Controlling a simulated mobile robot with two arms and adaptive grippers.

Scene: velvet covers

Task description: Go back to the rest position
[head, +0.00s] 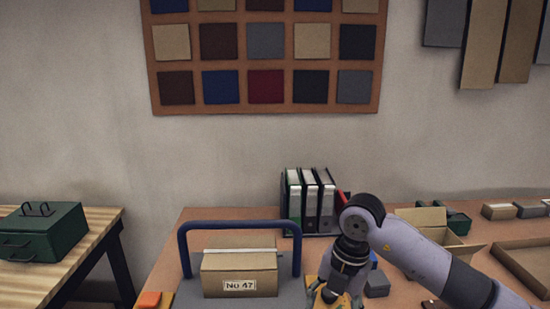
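My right arm comes in from the lower right, and its gripper (328,295) points down at the bottom edge of the head view. It is just right of a cardboard box (239,275) labelled "No 47". The fingertips are low, small and partly cut off, so I cannot tell whether they are open or shut. Something orange-yellow (312,284) shows beside the fingers. My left gripper is not in view.
A blue hoop handle (240,224) arches over the labelled box. Binders (310,200) stand behind my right wrist. An open carton (428,231) and a shallow tray (517,262) are at the right. A green toolbox (42,231) sits on a separate left table.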

